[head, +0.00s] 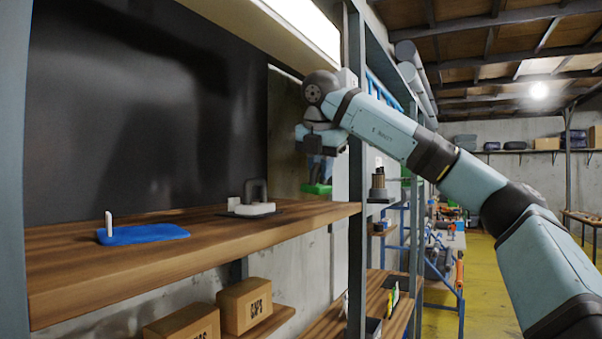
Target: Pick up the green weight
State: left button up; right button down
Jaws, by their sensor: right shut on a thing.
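The green weight (316,188) is near the right end of the wooden shelf (190,247). Only its green base shows clearly; my gripper hides its upper part. My right gripper (321,168) reaches in from the right, points down, and is shut on the weight. The weight appears slightly above the shelf top, though the exact gap is hard to tell. My left gripper is not in view.
A blue flat piece with a white upright peg (146,235) lies on the shelf at left. A pale weight with a dark handle (255,209) stands mid-shelf. A grey shelf post (357,180) is just right of my gripper. Cardboard boxes (245,305) sit below.

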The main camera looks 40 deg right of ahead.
jog(key=s+d, duration=0.2)
jog(key=s, duration=0.8)
jog(key=shift+d, duration=0.35)
